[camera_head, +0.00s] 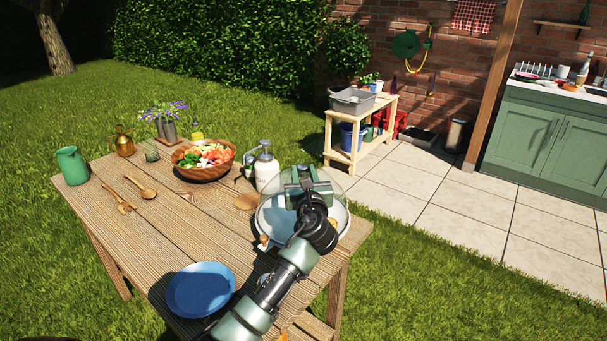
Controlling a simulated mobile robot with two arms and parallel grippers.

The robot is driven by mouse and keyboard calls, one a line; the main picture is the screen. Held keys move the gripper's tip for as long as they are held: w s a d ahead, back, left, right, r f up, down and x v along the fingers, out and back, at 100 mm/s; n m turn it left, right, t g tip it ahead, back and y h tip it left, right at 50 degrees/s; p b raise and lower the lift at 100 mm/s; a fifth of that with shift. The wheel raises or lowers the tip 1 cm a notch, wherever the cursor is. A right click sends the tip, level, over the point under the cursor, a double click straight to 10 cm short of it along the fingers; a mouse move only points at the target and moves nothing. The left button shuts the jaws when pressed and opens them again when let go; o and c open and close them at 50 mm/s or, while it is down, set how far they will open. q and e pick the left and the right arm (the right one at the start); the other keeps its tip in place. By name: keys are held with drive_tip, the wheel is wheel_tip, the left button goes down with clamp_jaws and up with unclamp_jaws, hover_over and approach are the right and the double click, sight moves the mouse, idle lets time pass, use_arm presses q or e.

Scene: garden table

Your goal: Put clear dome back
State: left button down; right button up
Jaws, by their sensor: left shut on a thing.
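The clear dome (336,187) is a see-through cover at the right end of the wooden table. My left gripper (308,181) is at the dome's top and is shut on it. The pale round plate (342,224) is under the dome, with some small brownish food partly visible at its edge. My arm hides much of the plate and dome, and I cannot tell whether the dome's rim touches the plate. My right gripper is not in view.
A white pump bottle (267,172) stands close behind the plate. A salad bowl (204,173) is further left, and a blue plate (201,290) lies at the front. Wooden spoons, a green mug (72,165) and a brass can (124,143) are at left. The table's middle is mostly clear.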

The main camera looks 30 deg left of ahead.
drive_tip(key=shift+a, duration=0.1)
use_arm(q)
drive_tip(key=c, duration=1.4)
unclamp_jaws()
drive_tip(key=shift+f, duration=0.1)
drive_tip(key=o, duration=0.4)
drive_tip(key=shift+c, duration=0.2)
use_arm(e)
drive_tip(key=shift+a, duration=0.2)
use_arm(q)
drive_tip(key=v, duration=1.2)
drive_tip(key=shift+r, duration=0.2)
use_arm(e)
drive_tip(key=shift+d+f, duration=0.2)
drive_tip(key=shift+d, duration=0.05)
use_arm(q)
drive_tip(key=shift+f, duration=0.1)
